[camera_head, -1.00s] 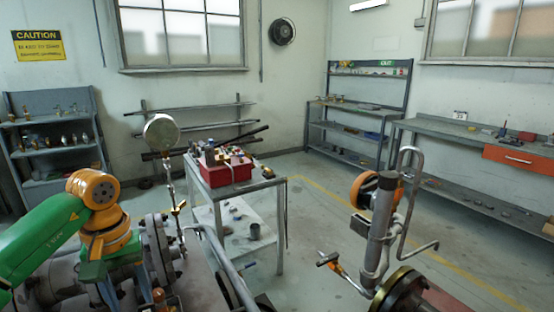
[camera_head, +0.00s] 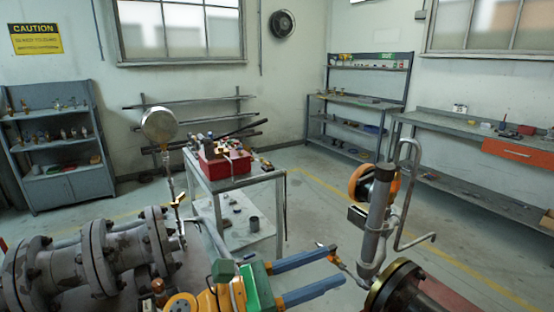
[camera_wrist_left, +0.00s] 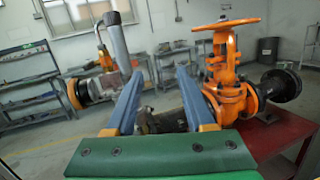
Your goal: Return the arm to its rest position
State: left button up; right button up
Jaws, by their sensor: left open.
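My left gripper (camera_head: 338,267) is low in the middle of the head view, its two blue fingers pointing right and spread apart. In the left wrist view my left gripper (camera_wrist_left: 160,72) is open, with nothing clamped between its fingers. In that view an orange gate valve (camera_wrist_left: 228,85) with a handwheel on top stands just right of the fingers. In the head view the fingertips appear close to a small lever (camera_head: 345,266) by the grey upright pipe; I cannot tell whether they touch. My right gripper is not in view.
A flanged grey pipe (camera_head: 65,275) with a gauge (camera_head: 160,125) lies at left. A cart (camera_head: 235,184) carries a red box (camera_head: 226,166). An upright pipe (camera_head: 377,220) and a dark flange (camera_head: 398,290) stand at right. The wrist view shows a red table (camera_wrist_left: 280,135). Floor is clear behind.

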pick_arm(q)
jog(key=w+a+f+n+t+y, duration=0.25)
jog(key=a+n+t+y, duration=0.4)
jog(key=n, duration=0.85)
jog(key=w+a+f+n+t+y, duration=0.25)
jog(key=a+n+t+y, duration=0.35)
jog(key=n, duration=0.8)
jog(key=s+a+f+n+g+y, duration=0.4)
jog(key=a+f+n+y, duration=0.25)
jog(key=f+n, duration=0.55)
jog(key=s+a+f+n+g, duration=0.2)
jog(key=s+f+n+g, duration=0.4)
jog(key=s, duration=0.4)
jog(key=s+a+f+n+g, duration=0.2)
jog(key=s+f+n+g, duration=0.15)
jog(key=s+f, duration=0.55)
jog(key=s+f+g+b, duration=0.2)
jog(key=s+f, duration=0.1)
jog(key=f, duration=1.4)
jog(key=s+a+f+g+b, duration=0.1)
jog(key=s+a+f, duration=0.1)
jog(key=s+f, duration=0.9)
jog(key=shift+s+a+f+m+b, duration=0.2)
jog(key=shift+s+f+m+b, duration=0.1)
jog(key=shift+s+f+m, duration=0.25)
jog(key=shift+r, duration=0.15)
